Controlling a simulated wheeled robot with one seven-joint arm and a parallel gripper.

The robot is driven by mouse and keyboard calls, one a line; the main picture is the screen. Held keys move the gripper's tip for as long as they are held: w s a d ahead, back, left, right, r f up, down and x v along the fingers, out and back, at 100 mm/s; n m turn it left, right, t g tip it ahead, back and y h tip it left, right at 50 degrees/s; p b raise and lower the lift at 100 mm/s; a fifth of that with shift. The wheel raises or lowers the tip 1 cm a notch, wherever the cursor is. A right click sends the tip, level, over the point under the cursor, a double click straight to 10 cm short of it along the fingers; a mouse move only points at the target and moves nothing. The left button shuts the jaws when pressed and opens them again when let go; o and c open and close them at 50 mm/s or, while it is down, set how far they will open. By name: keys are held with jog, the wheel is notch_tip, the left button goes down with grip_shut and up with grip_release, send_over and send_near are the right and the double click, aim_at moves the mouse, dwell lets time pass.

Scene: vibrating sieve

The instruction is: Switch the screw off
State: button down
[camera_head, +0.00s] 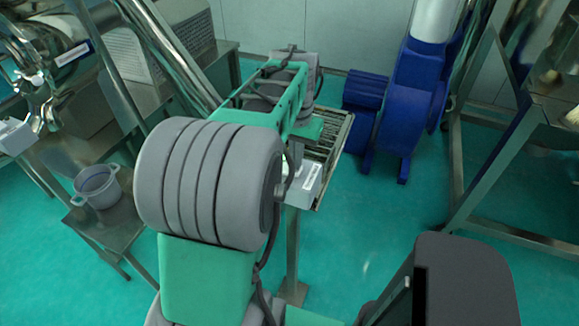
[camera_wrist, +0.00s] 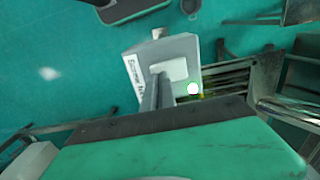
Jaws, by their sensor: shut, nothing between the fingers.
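A light grey switch box (camera_wrist: 185,50) with a printed label on its side stands in front of my gripper in the wrist view. In the head view the box (camera_head: 304,186) shows beside my arm on a stand, and my arm hides the fingers.
A slatted metal frame (camera_head: 328,150) stands right behind the box. A blue motor unit (camera_head: 404,118) is at the back right, near a steel frame (camera_head: 510,238). A second grey box (camera_head: 15,136) and a grey pot (camera_head: 97,186) are at the left. The green floor between is clear.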

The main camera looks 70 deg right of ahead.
jog(key=shift+f, duration=0.4)
notch_tip(320, 180, up, 7)
jog(key=p, duration=0.5)
jog(key=shift+r, duration=0.1)
dwell(0.4)
